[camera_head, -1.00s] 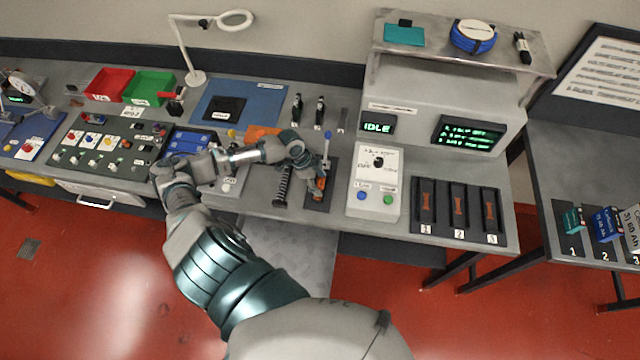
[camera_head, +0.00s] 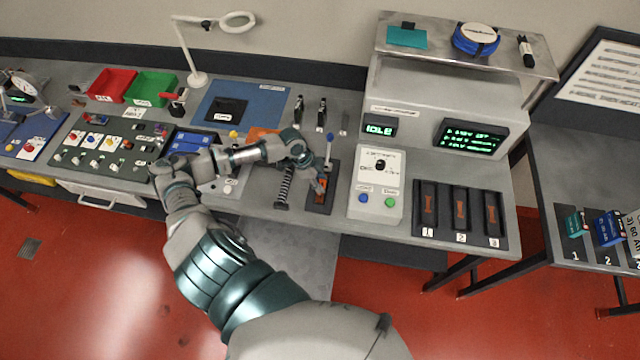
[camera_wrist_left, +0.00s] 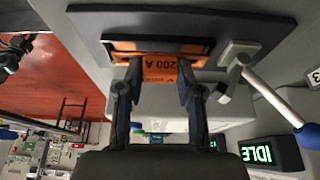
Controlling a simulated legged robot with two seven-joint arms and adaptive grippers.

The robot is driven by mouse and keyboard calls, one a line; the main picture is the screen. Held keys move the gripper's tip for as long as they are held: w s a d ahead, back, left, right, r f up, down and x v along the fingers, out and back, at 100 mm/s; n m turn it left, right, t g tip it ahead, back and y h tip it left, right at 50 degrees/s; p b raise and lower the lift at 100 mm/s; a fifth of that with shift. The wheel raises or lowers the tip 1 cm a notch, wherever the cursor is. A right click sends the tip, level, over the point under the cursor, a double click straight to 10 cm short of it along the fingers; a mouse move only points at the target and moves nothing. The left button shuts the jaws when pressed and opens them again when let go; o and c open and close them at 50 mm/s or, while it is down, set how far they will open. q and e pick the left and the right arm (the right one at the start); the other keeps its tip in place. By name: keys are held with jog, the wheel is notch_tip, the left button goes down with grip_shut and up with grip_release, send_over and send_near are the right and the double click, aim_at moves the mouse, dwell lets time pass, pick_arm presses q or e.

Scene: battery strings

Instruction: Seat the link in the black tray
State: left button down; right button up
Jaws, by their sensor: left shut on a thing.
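The link is an orange block marked "200 A" (camera_wrist_left: 160,68) in the left wrist view. My left gripper (camera_wrist_left: 157,90) is shut on it, one finger on each side. The link lies against an opening in a dark plate, which I take for the black tray (camera_wrist_left: 235,24); how deep it sits is hidden. In the head view the tray (camera_head: 319,208) is on the bench, with the orange link (camera_head: 321,184) over it and my left gripper (camera_head: 316,183) at it. A lever with a blue knob (camera_head: 329,137) rises at the tray. My right gripper is not in view.
A black coil-like part (camera_head: 284,187) stands just left of the tray. A box with blue and green buttons (camera_head: 377,187) is close on its right, then a numbered black rack (camera_head: 460,234). The grey housing (camera_head: 440,95) with a display reading IDLE stands behind.

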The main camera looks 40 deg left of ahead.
pick_arm(q)
jog(key=shift+s+r, duration=0.25)
jog(key=shift+r, duration=0.8)
jog(key=s+d+r, duration=0.1)
jog(key=s+d, duration=0.1)
jog(key=s, duration=1.2)
jog(key=w+d+h+b, duration=0.15)
jog(key=d+b, duration=0.25)
jog(key=d, duration=0.4)
jog(key=shift+y, duration=0.25)
jog(key=w+a, duration=0.3)
jog(key=w, duration=0.1)
jog(key=w+a+p, duration=0.1)
jog(key=w+a, duration=0.2)
jog(key=w, duration=0.1)
jog(key=w+a+f, duration=0.1)
jog(key=w+a, duration=0.3)
jog(key=shift+w+a, duration=0.1)
jog(key=shift+w, duration=0.3)
jog(key=shift+f+p, duration=0.35)
jog(key=shift+f, duration=1.45)
jog(key=c, duration=0.7)
grip_release()
